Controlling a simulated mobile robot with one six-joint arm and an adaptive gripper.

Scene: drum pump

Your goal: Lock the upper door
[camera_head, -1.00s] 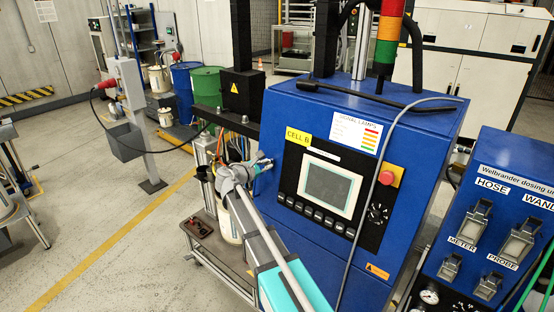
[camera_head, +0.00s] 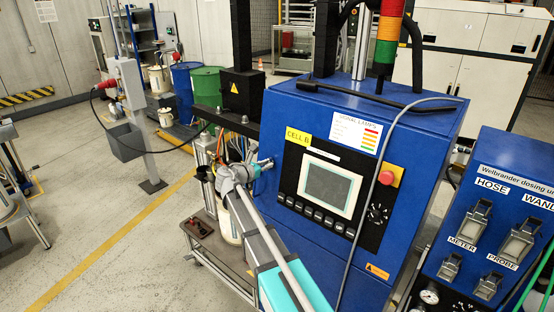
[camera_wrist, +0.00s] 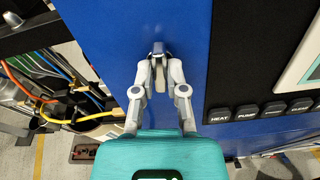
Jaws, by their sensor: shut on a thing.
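The upper door (camera_head: 281,130) is the blue front of the control cabinet, with the screen and button row set in it; it looks shut. A small latch handle (camera_wrist: 158,72) with a dark mount sits on the blue door (camera_wrist: 186,20), left of the black panel, and hangs about upright in the wrist view. My gripper (camera_wrist: 157,75) has its two grey fingers closed in on the handle from both sides. In the head view my gripper (camera_head: 264,165) meets the left part of the door, and the handle is mostly hidden there.
Cables and hoses (camera_wrist: 50,75) hang just left of the cabinet. A red emergency stop (camera_head: 388,177) is to the right of the screen (camera_head: 329,187). A grey cable (camera_head: 372,200) runs down the cabinet front. Open floor (camera_head: 100,215) lies to the left.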

